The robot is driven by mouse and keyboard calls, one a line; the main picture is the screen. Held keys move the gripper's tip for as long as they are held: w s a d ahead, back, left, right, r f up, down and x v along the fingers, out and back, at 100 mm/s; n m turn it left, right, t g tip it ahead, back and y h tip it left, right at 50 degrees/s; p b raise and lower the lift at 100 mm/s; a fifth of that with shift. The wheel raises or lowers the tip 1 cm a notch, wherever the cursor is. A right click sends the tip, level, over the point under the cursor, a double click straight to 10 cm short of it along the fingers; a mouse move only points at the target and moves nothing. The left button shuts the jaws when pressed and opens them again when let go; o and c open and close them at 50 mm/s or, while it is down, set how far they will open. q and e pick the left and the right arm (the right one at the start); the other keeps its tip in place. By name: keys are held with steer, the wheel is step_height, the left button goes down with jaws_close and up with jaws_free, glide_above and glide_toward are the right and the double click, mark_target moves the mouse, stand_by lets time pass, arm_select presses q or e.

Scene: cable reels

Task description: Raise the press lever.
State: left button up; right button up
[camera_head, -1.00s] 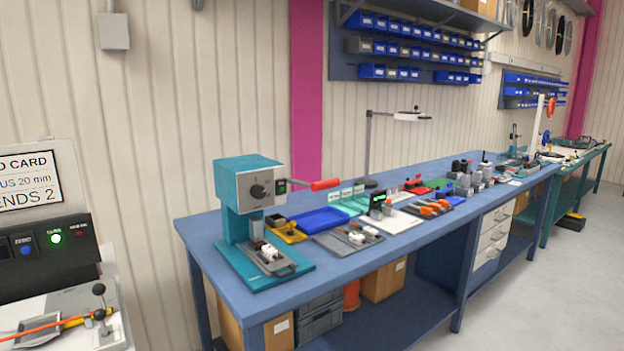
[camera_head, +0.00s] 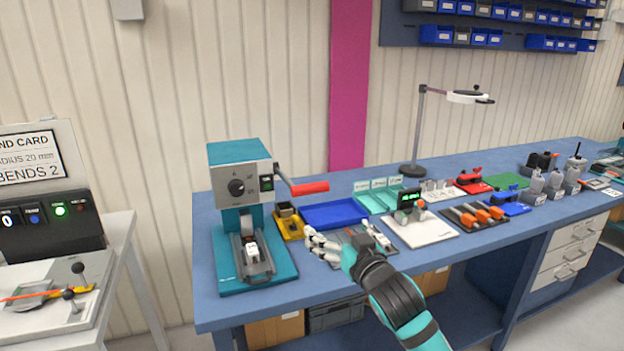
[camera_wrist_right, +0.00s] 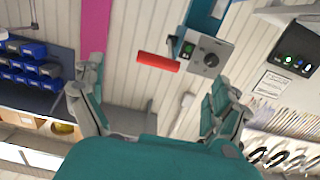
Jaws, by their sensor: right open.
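The teal and grey press (camera_head: 238,178) stands at the left end of the blue bench. Its lever sticks out to the right with a red handle (camera_head: 310,187), roughly level and tilted slightly up at its outer end. My right gripper (camera_head: 322,246) is open and empty, below the red handle in the head view and apart from it. In the right wrist view, the red handle (camera_wrist_right: 157,62) shows beyond the gap between the spread fingers, with the press box (camera_wrist_right: 206,58) upside down beside it. My left gripper is not in view.
A blue tray (camera_head: 340,214), a yellow fixture (camera_head: 289,222) and a grey mat lie beside the press. A lamp (camera_head: 418,130) stands behind. The space above the tray around the handle looks free.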

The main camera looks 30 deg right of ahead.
mark_target(311, 187)
step_height(311, 187, up, 4)
steer(key=a, duration=0.1)
steer(key=shift+t, duration=0.4)
steer(key=p+x, duration=0.4)
steer(key=x, duration=1.1)
steer(key=shift+w+d, duration=0.2)
steer(key=shift+w+d+f, duration=0.1)
steer(key=shift+w, duration=0.35)
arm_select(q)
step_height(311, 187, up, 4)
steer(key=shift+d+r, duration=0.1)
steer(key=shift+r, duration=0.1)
